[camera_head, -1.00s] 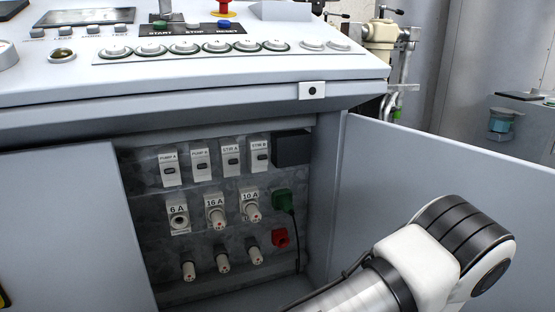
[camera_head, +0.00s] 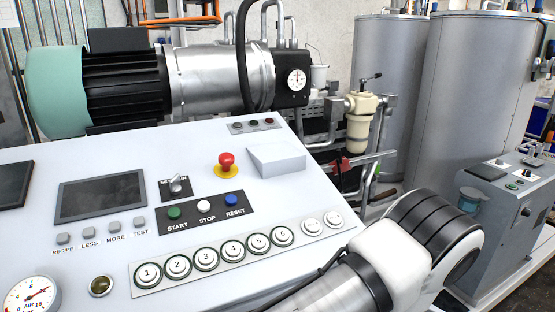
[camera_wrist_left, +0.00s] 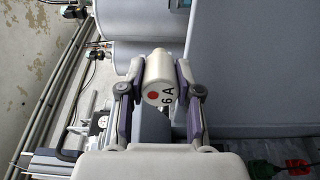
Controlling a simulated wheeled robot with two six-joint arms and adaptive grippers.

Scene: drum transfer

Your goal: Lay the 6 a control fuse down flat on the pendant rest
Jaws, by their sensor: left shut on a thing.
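The 6 A control fuse (camera_wrist_left: 158,82) is a cream cylinder with a red dot and "6 A" on its end. In the left wrist view, my left gripper (camera_wrist_left: 159,68) is shut on it, one finger on each side. The left gripper is outside the head view. A pale grey block with a sloped top (camera_head: 277,160) sits on the console top, bare; I cannot tell for sure whether it is the pendant rest. My right gripper is not in view.
The console top (camera_head: 120,165) carries a red emergency button (camera_head: 227,163), a dark screen (camera_head: 101,196) and a row of numbered buttons (camera_head: 206,257). A motor (camera_head: 128,88) stands behind it. One of my arm links covers the lower right.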

